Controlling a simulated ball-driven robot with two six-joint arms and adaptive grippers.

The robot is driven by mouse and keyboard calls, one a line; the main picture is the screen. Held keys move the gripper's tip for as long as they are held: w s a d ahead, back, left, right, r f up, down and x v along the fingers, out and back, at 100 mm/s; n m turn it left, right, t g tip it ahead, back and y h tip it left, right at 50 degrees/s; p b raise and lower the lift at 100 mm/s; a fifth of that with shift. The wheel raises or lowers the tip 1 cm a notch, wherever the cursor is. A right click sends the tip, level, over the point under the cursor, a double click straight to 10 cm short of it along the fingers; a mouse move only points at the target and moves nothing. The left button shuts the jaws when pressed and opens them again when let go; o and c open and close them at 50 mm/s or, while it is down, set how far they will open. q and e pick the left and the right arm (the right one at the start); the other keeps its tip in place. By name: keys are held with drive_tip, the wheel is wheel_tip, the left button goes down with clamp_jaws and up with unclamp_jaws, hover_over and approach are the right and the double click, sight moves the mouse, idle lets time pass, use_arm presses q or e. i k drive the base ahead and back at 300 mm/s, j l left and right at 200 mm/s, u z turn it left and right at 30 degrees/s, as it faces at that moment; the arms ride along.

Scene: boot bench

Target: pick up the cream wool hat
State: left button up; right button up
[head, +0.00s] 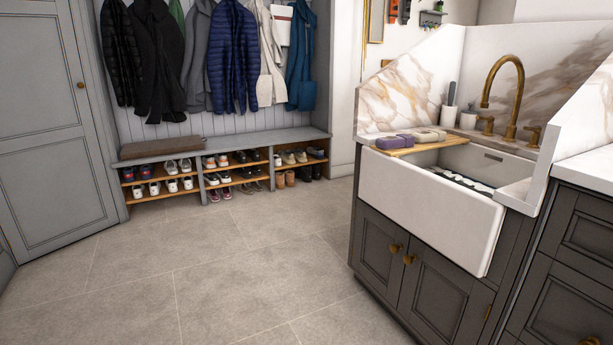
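I cannot make out a cream wool hat anywhere in the head view. Cream-coloured things in view are a long coat (269,62) hanging on the back wall and a pale flat piece (282,27) beside it, which does not look like a hat. Neither of my grippers is in view.
A grey boot bench (240,141) with shoes below and a brown flat cushion (160,148) on top stands at the back. A white sink (430,195) with a wooden board (425,147) and a brass tap (517,75) is at right. Tiled floor (225,255) is clear.

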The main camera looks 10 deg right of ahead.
sight(432, 135)
drive_tip(key=i+z, duration=0.35)
drive_tip(key=i+j+z, duration=0.1)
drive_tip(key=i+z, duration=0.25)
drive_tip(key=i+j+z, duration=0.2)
drive_tip(key=i+z, duration=0.15)
